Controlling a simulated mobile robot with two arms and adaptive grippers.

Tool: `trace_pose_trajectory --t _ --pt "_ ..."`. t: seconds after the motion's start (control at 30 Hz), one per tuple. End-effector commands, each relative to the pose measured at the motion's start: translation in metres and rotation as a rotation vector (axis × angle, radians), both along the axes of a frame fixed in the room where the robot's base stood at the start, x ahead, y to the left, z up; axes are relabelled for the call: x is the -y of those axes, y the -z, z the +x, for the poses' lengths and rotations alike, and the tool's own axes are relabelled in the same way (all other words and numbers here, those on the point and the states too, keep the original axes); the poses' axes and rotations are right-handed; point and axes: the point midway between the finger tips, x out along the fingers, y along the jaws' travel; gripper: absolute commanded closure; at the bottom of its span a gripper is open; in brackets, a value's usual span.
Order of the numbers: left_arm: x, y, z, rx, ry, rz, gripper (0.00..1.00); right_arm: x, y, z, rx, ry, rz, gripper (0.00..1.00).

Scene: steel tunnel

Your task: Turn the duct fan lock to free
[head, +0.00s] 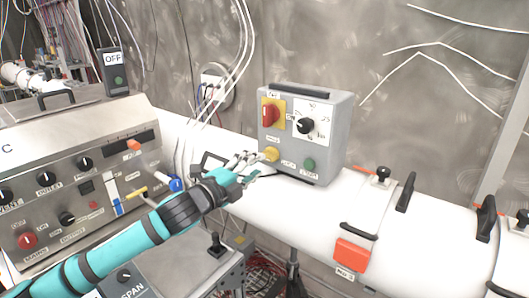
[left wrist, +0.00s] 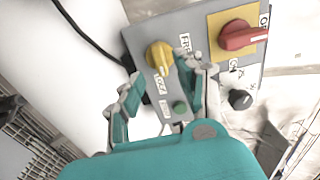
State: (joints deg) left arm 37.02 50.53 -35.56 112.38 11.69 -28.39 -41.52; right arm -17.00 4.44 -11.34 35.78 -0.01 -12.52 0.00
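A grey control box (head: 339,120) stands on the white duct. On its lower front is a yellow knob (head: 271,154), which I take for the lock, with small labels above and to its right that are hard to read. The yellow knob (left wrist: 159,56) is larger in the left wrist view, with its grip bar pointing down the picture. My left gripper (head: 250,170) is just in front of the box's lower left. In the left wrist view my left gripper (left wrist: 163,84) has its fingers apart and empty, one either side of the knob's line; contact cannot be told. My right gripper is out of view.
The box also carries a red switch (head: 269,115) on a yellow plate, a black dial (head: 306,125) and a green button (head: 309,164). A control console (head: 75,190) stands at left. The white duct (head: 320,208) runs right, with an orange tag (head: 351,255).

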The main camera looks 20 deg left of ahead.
Motion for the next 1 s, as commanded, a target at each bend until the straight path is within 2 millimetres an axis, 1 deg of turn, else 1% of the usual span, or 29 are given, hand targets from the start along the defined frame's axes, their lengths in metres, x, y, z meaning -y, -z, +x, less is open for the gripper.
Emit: trace_pose_trajectory --t 0.03,0.1,0.2,0.3,0.43,0.67,0.77,0.97,1.0 --pt "0.004 -0.004 0.011 0.001 0.0 -0.005 0.63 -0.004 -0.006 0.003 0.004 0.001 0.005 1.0" --pt "0.008 -0.003 0.022 0.0 0.0 -0.003 0.63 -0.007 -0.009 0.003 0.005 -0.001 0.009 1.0" --pt "0.012 -0.002 0.035 0.0 -0.001 -0.002 0.63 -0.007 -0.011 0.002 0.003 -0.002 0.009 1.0" --pt "0.015 -0.001 0.043 0.001 -0.001 -0.001 0.63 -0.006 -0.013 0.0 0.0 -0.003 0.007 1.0" --pt "0.017 0.0 0.048 0.0 -0.001 0.0 0.63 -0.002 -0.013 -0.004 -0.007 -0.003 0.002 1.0" --pt "0.017 0.001 0.049 0.0 -0.001 0.0 0.63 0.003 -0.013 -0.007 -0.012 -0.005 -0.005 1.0" --pt "0.017 0.0 0.049 0.0 -0.001 0.0 0.74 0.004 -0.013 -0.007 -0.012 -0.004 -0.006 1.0" --pt "0.017 0.001 0.048 0.0 -0.001 0.0 1.0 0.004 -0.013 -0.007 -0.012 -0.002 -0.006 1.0" --pt "0.017 0.001 0.048 0.0 -0.001 0.0 1.0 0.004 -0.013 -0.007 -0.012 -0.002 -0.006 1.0"
